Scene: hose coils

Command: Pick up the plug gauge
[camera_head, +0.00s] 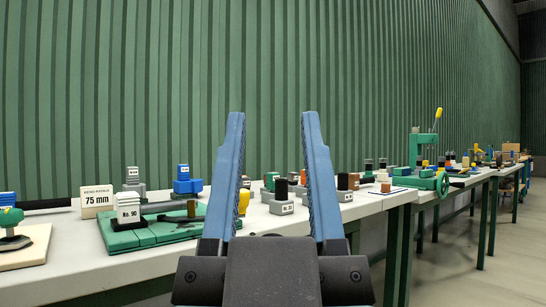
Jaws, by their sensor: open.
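My gripper (272,118) is in the middle of the view, its two blue fingers upright, spread apart and empty. I cannot tell for sure which thing is the plug gauge. Between the fingers, beyond them, a grey labelled block (281,208) carries a black cylinder (281,189) on the bench. A yellow rounded piece (243,202) stands just right of the left finger. Left of the gripper, a small brown and dark cylinder (191,208) stands on a green mat (140,238). The fingers hide parts of the bench behind them.
A long pale bench (75,262) runs along a green corrugated wall. On it are a "No. 90" block (129,208), a "75 mm" sign (97,201), blue blocks (188,186) and a green press (423,150). Open floor (490,260) lies at right.

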